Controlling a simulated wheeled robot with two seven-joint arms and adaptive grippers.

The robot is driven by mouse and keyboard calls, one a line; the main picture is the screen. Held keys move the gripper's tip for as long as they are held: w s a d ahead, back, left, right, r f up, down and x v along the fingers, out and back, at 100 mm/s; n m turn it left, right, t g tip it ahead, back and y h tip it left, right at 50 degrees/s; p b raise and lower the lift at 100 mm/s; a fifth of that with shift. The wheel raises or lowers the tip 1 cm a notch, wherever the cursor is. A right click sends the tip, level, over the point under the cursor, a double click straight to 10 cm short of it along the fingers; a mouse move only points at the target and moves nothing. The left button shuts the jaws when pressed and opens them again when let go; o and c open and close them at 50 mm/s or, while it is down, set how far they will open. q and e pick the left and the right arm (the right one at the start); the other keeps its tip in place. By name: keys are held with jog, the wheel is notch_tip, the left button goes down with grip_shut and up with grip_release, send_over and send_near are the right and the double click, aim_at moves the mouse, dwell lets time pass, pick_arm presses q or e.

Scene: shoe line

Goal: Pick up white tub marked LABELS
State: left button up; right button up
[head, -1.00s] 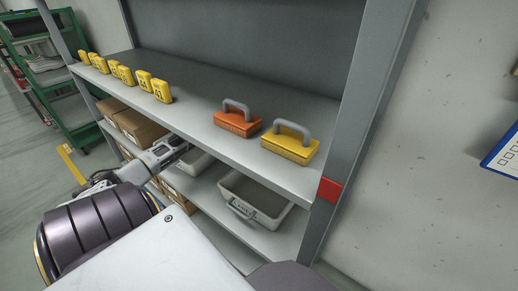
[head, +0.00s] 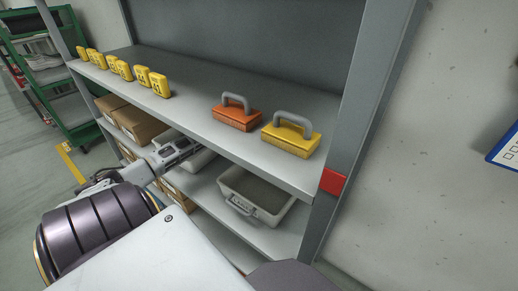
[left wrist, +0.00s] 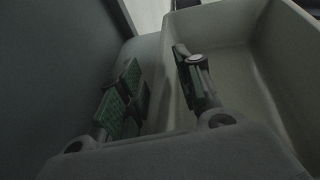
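A white tub (head: 258,194) with a front handle and a small label stands on the lower shelf; the label is too small to read surely. A second pale tub (head: 200,160) stands to its left, partly hidden by my left gripper (head: 186,148). In the left wrist view my left gripper (left wrist: 160,88) is open. One finger is inside a pale tub (left wrist: 285,75) and the other is outside it, with the tub's side wall between them. Contact with the wall cannot be told. My right gripper is not in view.
The upper shelf (head: 200,115) holds an orange handled block (head: 236,117), a yellow handled block (head: 290,138) and several yellow number markers (head: 124,70). Cardboard boxes (head: 140,125) stand left of the tubs. The upper shelf board overhangs the tubs. A shelf post (head: 350,130) bounds the right.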

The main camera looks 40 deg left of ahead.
pick_arm(q)
grip_shut()
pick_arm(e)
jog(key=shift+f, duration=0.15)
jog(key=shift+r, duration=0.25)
pick_arm(q)
jog(key=shift+s+r, duration=0.1)
jog(key=shift+s, duration=0.05)
